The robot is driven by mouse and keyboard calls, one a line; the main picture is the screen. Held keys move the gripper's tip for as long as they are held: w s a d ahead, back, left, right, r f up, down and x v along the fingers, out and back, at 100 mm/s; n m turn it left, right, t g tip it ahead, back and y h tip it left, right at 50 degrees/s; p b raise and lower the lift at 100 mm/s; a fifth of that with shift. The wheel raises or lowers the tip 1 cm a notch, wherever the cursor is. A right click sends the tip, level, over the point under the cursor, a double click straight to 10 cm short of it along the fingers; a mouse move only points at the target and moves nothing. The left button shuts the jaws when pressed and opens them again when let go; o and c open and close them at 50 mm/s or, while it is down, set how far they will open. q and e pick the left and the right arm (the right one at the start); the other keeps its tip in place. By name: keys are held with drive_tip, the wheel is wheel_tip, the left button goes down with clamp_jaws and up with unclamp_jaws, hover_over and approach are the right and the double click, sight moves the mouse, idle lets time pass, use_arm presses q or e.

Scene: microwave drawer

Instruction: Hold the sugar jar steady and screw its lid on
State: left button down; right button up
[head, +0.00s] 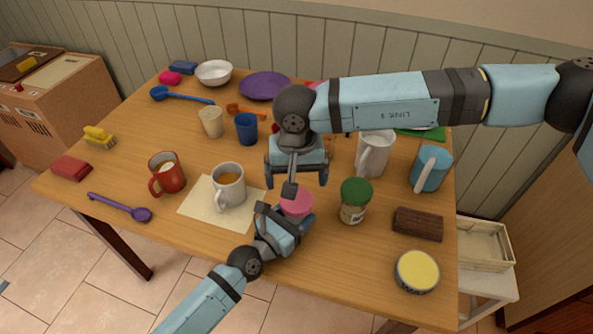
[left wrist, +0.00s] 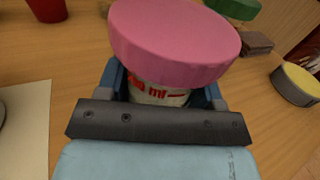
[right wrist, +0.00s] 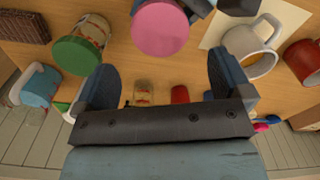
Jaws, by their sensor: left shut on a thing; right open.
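A jar with a wide pink lid (head: 297,203) stands near the front middle of the table, and I take it for the sugar jar. In the left wrist view the pink lid (left wrist: 172,40) sits on top of the jar body (left wrist: 158,94), which has a white label with red letters. How tight the lid is, I cannot tell. My left gripper (head: 285,217) is shut around the jar body below the lid. My right gripper (head: 297,180) is open and empty, just behind and above the jar. In the right wrist view the pink lid (right wrist: 160,29) lies beyond its fingers.
A green-lidded jar (head: 354,201) stands close on the right. A white mug (head: 229,186) on a paper sheet (head: 196,212) stands on the left. A brown block (head: 418,224), a yellow-topped tin (head: 417,272) and a blue mug (head: 430,168) stand farther right. The front table edge is clear.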

sight(297, 199)
wheel_tip(297, 199, down, 7)
drive_tip(key=shift+r, duration=0.1)
idle(0.4)
